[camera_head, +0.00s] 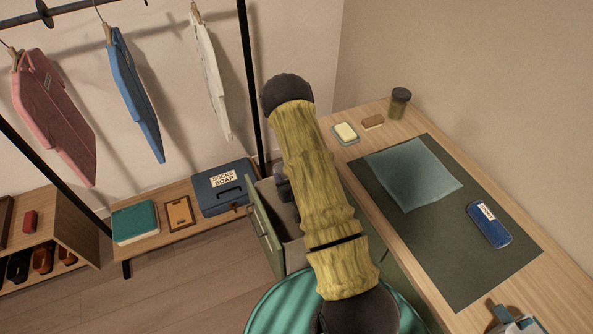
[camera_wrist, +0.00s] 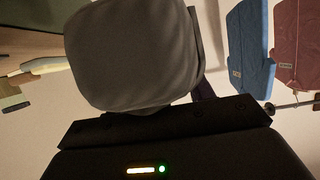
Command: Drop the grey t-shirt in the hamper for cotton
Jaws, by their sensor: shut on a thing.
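A grey cloth bundle, seemingly the grey t-shirt (camera_wrist: 132,55), fills the upper middle of the wrist view, close to the camera. My gripper (camera_wrist: 165,112) is shut on it, and its fingertips are mostly hidden behind the cloth. In the head view my arm covers most of the gripper, with only small dark parts showing beside the arm above an open green drawer or door (camera_head: 266,236). I cannot make out the grey t-shirt in the head view. No hamper marked for cotton can be made out in either view.
Pink (camera_head: 52,110), blue (camera_head: 137,95) and white (camera_head: 211,75) shirts hang from a rail. A blue labelled box (camera_head: 224,198) stands on a low bench. The wooden counter (camera_head: 560,290) at right holds a dark mat, a teal cloth (camera_head: 415,172) and a blue case (camera_head: 489,226).

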